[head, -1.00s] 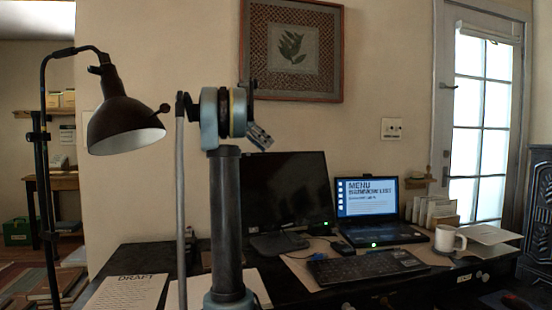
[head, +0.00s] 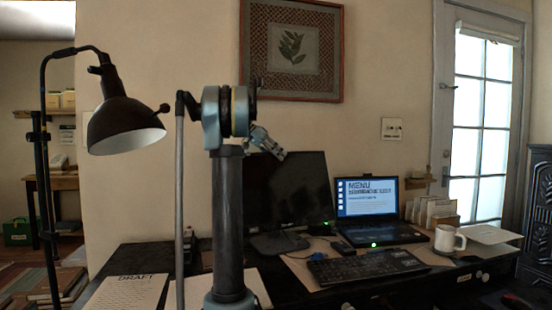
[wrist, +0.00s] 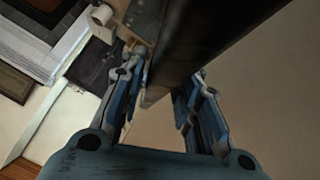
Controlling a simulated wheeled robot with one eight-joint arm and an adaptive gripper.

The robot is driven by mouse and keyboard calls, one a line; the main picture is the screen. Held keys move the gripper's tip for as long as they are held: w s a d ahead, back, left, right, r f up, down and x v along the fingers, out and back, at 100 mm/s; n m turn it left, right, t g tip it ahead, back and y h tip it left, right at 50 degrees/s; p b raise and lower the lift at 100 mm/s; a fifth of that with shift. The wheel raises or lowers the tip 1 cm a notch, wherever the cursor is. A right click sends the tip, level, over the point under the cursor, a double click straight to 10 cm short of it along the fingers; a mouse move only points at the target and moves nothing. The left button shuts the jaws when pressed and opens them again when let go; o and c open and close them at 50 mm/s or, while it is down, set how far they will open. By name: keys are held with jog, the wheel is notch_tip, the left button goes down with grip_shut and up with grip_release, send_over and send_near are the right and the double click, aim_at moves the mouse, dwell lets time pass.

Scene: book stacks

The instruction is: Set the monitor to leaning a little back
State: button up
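The monitor (head: 290,195) stands upright at the back of the desk, its dark screen facing me, on a low stand base (head: 278,243). My gripper (head: 277,150) is at the monitor's upper left, close to its top edge. My arm column and gripper hide part of its left side. In the wrist view my gripper (wrist: 163,75) has its two fingers spread. The monitor (wrist: 210,38) shows there as a long dark slab, its near end lying between the fingers. I cannot tell whether either finger touches it.
A laptop (head: 367,198) with a lit screen stands right of the monitor, with a keyboard (head: 367,265) in front and a white mug (head: 449,238) farther right. A dark lamp (head: 125,125) hangs at the left. A framed picture (head: 291,48) is on the wall behind.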

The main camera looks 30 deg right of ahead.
grip_shut()
jog(key=shift+s, duration=0.1)
jog(key=shift+s+a+r+m+t, duration=0.1)
jog(key=shift+s+r+m+t, duration=0.05)
jog(key=shift+s+t, duration=0.35)
jog(key=shift+s+r+m+t, duration=0.15)
jog(key=shift+s+t, duration=0.15)
jog(key=shift+s, duration=0.3)
jog(key=o, duration=0.6)
grip_release()
jog(key=shift+c, duration=0.2)
jog(key=v, duration=1.2)
jog(key=shift+w, duration=0.1)
